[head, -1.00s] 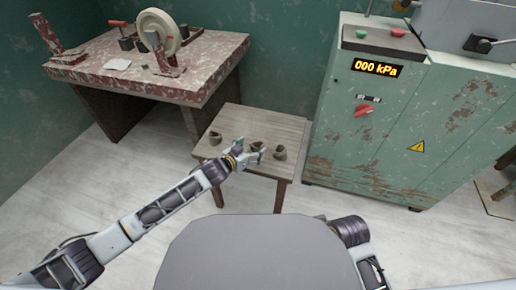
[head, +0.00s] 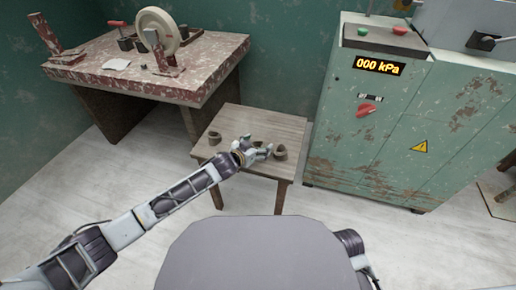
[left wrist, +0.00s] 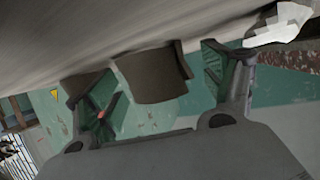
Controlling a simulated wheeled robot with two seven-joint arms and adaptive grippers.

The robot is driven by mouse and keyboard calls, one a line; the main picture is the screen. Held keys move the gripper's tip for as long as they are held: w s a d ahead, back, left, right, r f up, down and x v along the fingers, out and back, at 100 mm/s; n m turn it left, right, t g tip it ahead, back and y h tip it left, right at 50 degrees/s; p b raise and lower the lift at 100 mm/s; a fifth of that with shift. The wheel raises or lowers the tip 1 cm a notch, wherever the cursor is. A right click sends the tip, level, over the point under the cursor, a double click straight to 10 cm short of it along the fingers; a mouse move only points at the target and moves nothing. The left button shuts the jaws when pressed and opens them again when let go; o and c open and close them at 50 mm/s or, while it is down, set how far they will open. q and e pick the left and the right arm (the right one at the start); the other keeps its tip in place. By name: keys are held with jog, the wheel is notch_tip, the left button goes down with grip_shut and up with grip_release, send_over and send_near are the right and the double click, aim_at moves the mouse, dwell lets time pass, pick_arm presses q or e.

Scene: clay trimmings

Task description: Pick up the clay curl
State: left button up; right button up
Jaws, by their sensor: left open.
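Brown curled clay pieces stand on a small wooden table (head: 262,118). One clay piece (head: 214,139) is at the table's left, and another (head: 280,152) is just right of my left gripper (head: 262,151). The gripper is open, low over the front of the table, and hides the middle piece in the head view. In the left wrist view, a brown clay curl (left wrist: 153,75) lies between the two spread fingers, with gaps on both sides. A second brown piece (left wrist: 84,84) shows by the left finger. My right gripper is out of view.
A green cabinet (head: 400,120) with a lit display stands close to the table's right. A worn red-and-white bench (head: 200,75) with a wheel (head: 158,29) is at the back left. The table's back half is clear.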

aim_at(258, 144)
pick_arm(q)
jog(key=c, duration=1.2)
jog(key=shift+r, duration=0.1)
jog(key=shift+r+p, duration=0.35)
jog(key=shift+r, duration=0.35)
notch_tip(258, 144, up, 6)
jog(key=shift+f+p, duration=0.1)
jog(key=shift+p, duration=1.1)
jog(key=shift+r, duration=0.45)
jog(key=shift+r+p, duration=0.45)
jog(key=shift+r, duration=0.45)
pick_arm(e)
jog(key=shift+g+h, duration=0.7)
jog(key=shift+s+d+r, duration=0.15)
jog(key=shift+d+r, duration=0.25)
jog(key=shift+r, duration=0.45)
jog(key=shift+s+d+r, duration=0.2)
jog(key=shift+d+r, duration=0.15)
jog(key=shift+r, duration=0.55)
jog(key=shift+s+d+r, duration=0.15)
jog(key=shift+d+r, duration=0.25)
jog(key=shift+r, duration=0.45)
